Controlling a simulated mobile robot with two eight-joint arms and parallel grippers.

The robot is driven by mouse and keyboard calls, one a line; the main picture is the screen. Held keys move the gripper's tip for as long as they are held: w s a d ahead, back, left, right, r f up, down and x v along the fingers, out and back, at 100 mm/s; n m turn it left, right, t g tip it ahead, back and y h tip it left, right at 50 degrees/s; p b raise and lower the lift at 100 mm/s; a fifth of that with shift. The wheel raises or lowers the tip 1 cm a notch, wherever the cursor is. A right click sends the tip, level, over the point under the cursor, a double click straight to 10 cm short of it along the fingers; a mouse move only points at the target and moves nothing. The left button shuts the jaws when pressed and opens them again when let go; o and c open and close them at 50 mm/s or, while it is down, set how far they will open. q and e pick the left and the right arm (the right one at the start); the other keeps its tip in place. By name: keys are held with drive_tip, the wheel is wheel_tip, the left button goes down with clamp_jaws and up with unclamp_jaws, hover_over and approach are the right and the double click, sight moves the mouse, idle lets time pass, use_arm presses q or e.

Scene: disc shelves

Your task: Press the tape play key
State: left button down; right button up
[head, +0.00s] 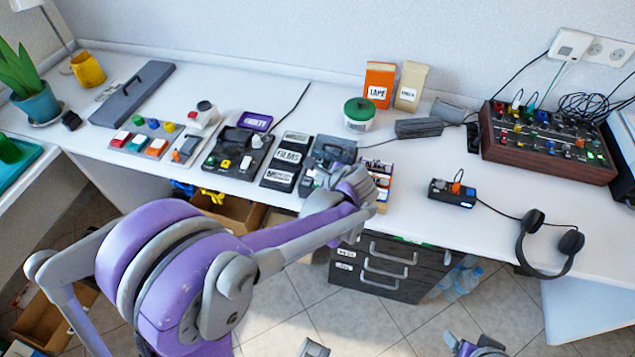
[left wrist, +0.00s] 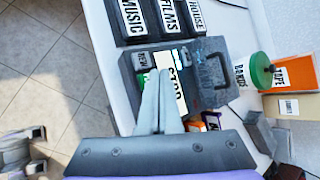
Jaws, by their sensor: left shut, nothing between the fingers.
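The tape player (head: 335,150) is a dark grey box with a handle near the bench's front edge, partly hidden by my left arm. It fills the middle of the left wrist view (left wrist: 213,97). Its keys face my left gripper: a white key marked STOP (left wrist: 172,88), a small key marked REW (left wrist: 142,60) and a bit of green beside the fingers. My left gripper (left wrist: 157,74) is shut and empty, its tips over the key row. I cannot tell if they touch a key. Parts of my right arm (head: 478,347) show at the bottom; its jaws are unclear.
Black label boxes (head: 286,158) marked FILMS and MUSIC stand left of the player, beside a black device with coloured knobs (head: 238,150). A green-lidded tub (head: 359,114) is behind. A small black box (head: 452,193) and headphones (head: 548,243) lie right. Drawers (head: 385,265) are below.

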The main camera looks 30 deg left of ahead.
use_arm(q)
drive_tip(key=shift+f, duration=0.1)
idle(0.6)
drive_tip(key=shift+f+b, duration=0.35)
drive_tip(key=shift+f+b, duration=0.35)
drive_tip(key=shift+f, duration=0.05)
idle(0.6)
drive_tip(key=shift+r, duration=0.15)
drive_tip(key=shift+r+p, duration=0.6)
drive_tip(key=shift+r, duration=0.1)
drive_tip(key=shift+r, duration=0.1)
wheel_tip(320, 180, up, 5)
drive_tip(key=p, duration=0.3)
drive_tip(key=shift+p, duration=0.3)
